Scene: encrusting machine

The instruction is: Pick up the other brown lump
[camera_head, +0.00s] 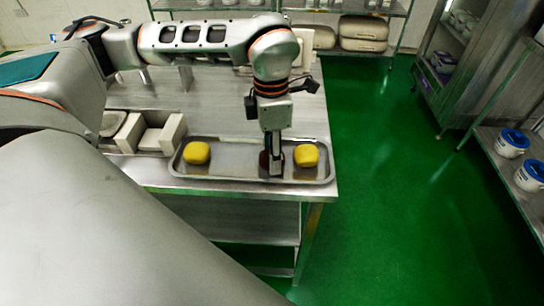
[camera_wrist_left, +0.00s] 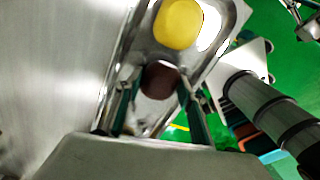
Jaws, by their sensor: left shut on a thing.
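A brown lump (camera_wrist_left: 160,80) sits between the fingers of my left gripper (camera_wrist_left: 158,92) in the left wrist view. In the head view the left gripper (camera_head: 273,166) points down into the metal tray (camera_head: 228,174), shut on the brown lump (camera_head: 264,160), which is mostly hidden behind the fingers. A yellow lump (camera_head: 306,155) lies in the tray just right of the gripper; it also shows in the left wrist view (camera_wrist_left: 178,24). Another yellow lump (camera_head: 197,153) lies at the tray's left end. I cannot tell whether the brown lump touches the tray.
The tray lies along the front edge of a steel table (camera_head: 225,125). White blocks (camera_head: 162,134) stand left of the tray. Shelves with white, blue-lidded tubs (camera_head: 512,143) stand at the right. The green floor (camera_head: 400,200) between is clear.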

